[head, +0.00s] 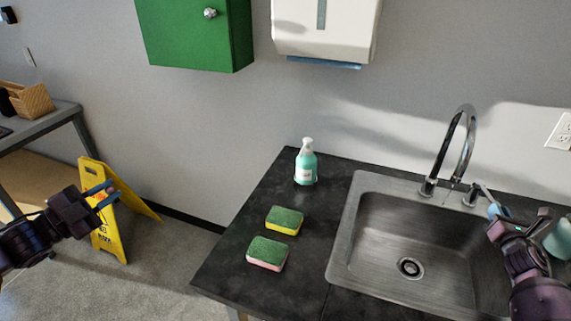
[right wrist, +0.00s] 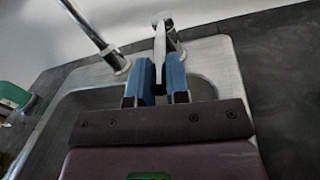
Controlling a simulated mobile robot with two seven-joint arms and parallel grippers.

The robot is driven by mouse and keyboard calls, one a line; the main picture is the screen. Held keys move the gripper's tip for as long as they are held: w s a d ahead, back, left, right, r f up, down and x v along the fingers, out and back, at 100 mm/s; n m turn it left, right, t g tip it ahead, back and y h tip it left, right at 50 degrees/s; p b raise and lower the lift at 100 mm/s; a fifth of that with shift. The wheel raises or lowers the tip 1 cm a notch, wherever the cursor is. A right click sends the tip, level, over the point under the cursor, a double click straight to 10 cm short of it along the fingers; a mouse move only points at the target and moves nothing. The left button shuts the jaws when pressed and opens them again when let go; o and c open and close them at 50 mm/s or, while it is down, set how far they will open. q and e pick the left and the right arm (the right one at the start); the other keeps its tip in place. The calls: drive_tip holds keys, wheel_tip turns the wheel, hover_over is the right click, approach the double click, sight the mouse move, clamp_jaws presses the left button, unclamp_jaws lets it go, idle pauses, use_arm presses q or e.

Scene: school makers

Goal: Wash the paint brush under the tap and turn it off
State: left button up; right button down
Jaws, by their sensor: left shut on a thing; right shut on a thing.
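The chrome tap (head: 459,150) arches over the back of the steel sink (head: 345,235). No water stream shows below its spout. My right gripper (head: 497,211) is at the sink's back right corner, shut on the tap's lever handle (head: 485,190). In the right wrist view the handle (right wrist: 159,45) runs up from between the blue fingers (right wrist: 158,82). My left gripper (head: 104,194) is far left, off the counter, in front of the yellow sign. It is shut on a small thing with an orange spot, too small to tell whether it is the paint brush.
A soap bottle (head: 306,165) and two sponges, one yellow and green (head: 285,220), one pink and green (head: 267,253), stand left of the sink. Another bottle (head: 560,240) is partly visible at the right edge. The yellow floor sign (head: 110,240) stands left. The sink basin is empty.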

use_arm(q)
drive_tip(key=shift+f, duration=0.5)
use_arm(e)
drive_tip(key=shift+s+d+f+n+y, duration=0.15)
drive_tip(key=shift+d+f+n+y, duration=0.1)
drive_tip(key=shift+d+n+y, duration=0.05)
use_arm(q)
drive_tip(key=shift+d+f+b, duration=0.1)
drive_tip(key=shift+f+b, duration=0.25)
use_arm(e)
drive_tip(key=shift+d+y, duration=0.35)
drive_tip(key=shift+y, duration=0.15)
drive_tip(key=shift+r, duration=0.1)
use_arm(q)
drive_tip(key=shift+r, duration=0.1)
use_arm(e)
drive_tip(key=c, duration=1.1)
unclamp_jaws()
drive_tip(key=shift+r, duration=0.1)
